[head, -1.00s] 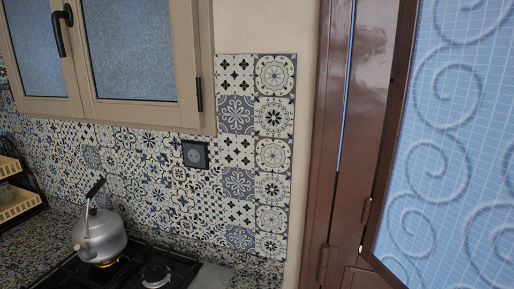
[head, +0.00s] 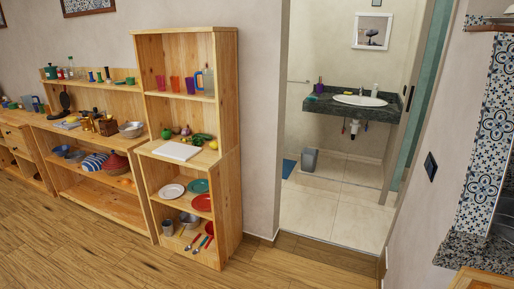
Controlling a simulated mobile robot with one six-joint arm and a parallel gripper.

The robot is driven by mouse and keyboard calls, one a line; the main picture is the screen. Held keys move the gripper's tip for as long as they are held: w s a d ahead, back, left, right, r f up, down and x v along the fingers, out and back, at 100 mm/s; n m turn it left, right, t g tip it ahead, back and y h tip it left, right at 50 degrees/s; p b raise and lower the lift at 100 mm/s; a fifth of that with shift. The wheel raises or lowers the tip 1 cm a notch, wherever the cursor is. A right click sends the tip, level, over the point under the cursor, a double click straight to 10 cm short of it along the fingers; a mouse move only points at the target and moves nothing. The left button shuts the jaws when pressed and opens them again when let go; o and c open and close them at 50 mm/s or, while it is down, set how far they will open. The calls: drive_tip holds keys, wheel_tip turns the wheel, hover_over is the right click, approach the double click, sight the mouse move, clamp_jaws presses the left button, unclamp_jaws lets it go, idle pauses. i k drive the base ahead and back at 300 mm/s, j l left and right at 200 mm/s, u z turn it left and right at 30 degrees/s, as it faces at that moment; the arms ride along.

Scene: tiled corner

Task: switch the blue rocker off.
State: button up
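A small dark square plate (head: 430,167) is fixed to the pale wall right of the doorway. It is seen at a steep angle and is too small to tell whether it carries a rocker. I make out no blue rocker for certain in the head view. My gripper is not in view.
Wooden shelves (head: 228,140) with dishes, cups and utensils stand along the left wall. An open doorway leads to a tiled washroom with a sink (head: 360,100) and a grey bin (head: 309,160). A granite counter edge (head: 470,250) juts in at right. The wood floor (head: 310,262) is clear.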

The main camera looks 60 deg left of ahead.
sight(430, 167)
drive_tip(key=j+u, duration=0.7)
drive_tip(key=i+j, duration=0.15)
drive_tip(key=i, duration=0.3)
drive_tip(key=i+j, duration=0.2)
drive_tip(key=i, duration=0.3)
drive_tip(key=i+j+z, duration=0.1)
drive_tip(key=i, duration=0.35)
drive_tip(key=i+j, duration=0.3)
drive_tip(key=i, duration=0.2)
drive_tip(key=i+j, duration=0.2)
drive_tip(key=i, duration=0.25)
drive_tip(key=i+j, duration=0.2)
drive_tip(key=i, duration=0.25)
drive_tip(key=z, duration=0.05)
